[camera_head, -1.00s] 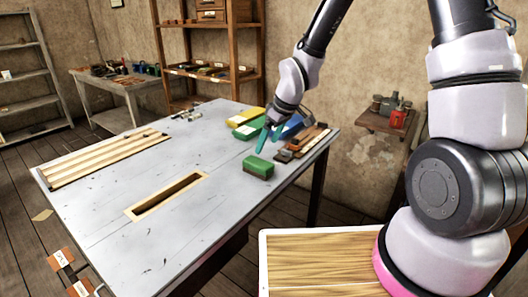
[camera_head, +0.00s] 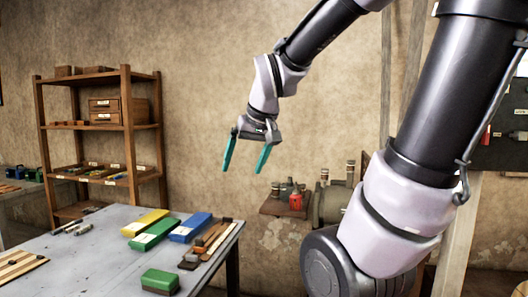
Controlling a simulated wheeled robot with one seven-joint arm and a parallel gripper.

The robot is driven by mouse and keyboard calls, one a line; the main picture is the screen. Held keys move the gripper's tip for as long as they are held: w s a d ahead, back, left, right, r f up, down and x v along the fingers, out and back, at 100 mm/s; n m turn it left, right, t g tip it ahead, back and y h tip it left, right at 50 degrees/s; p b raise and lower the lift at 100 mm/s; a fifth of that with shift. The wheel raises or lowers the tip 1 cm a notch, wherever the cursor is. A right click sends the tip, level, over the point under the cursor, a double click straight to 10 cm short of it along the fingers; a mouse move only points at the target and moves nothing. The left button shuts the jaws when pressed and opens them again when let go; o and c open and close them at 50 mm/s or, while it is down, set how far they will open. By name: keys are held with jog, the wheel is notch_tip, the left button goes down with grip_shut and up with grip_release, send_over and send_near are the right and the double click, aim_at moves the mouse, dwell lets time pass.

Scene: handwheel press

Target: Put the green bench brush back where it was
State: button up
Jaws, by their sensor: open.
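A green block with a brown underside (camera_head: 160,282), which looks like the bench brush, sits on the grey table near the picture's bottom edge. My gripper (camera_head: 244,170) hangs in the air, higher in the picture and right of it. Its two teal fingers are spread apart with nothing between them. The gripper is clear of the table and touches nothing.
Yellow (camera_head: 146,223), green (camera_head: 155,234) and blue (camera_head: 190,228) boxes lie side by side on the grey table (camera_head: 92,262). Brown tools (camera_head: 208,242) lie along its right edge. A wooden shelf (camera_head: 100,128) stands behind. A small wall shelf (camera_head: 286,206) holds a red can.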

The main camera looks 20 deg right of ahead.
jog(key=s+d+r+m+t, duration=0.1)
jog(key=s+d+r+m, duration=0.1)
jog(key=s, duration=0.4)
jog(key=shift+s+d+r+m+y, duration=0.35)
jog(key=shift+r+m, duration=0.25)
jog(key=shift+r, duration=0.3)
jog(key=shift+c, duration=0.4)
